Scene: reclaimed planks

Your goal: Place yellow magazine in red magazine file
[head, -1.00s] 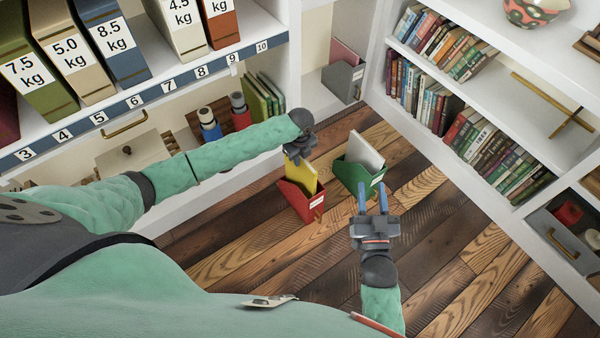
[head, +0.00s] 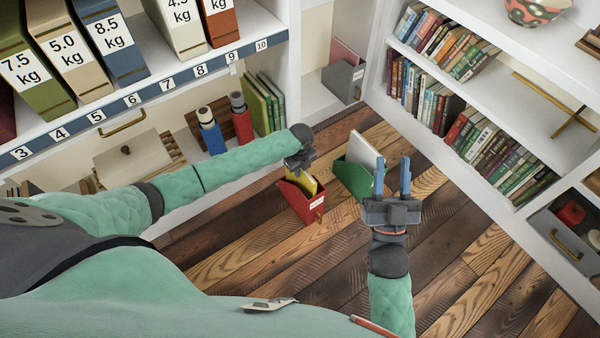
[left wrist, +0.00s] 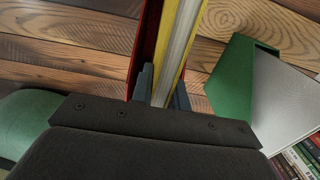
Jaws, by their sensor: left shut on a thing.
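The yellow magazine (head: 304,184) stands inside the red magazine file (head: 303,202) on the floor, its top showing above the file's rim. My left gripper (head: 296,168) is at the top of the magazine and shut on it. In the left wrist view the magazine (left wrist: 186,45) runs between the two fingers (left wrist: 160,92), with the red file wall (left wrist: 146,45) close beside it. The magazine's lower part is hidden in the file. My right gripper (head: 392,178) is open and empty, to the right of the files.
A green magazine file (head: 352,178) with a white magazine (head: 359,152) stands just right of the red file. Shelves with books (head: 480,150) are at the right, a numbered shelf (head: 150,92) at the left. Plank floor (head: 470,260) is clear at the front.

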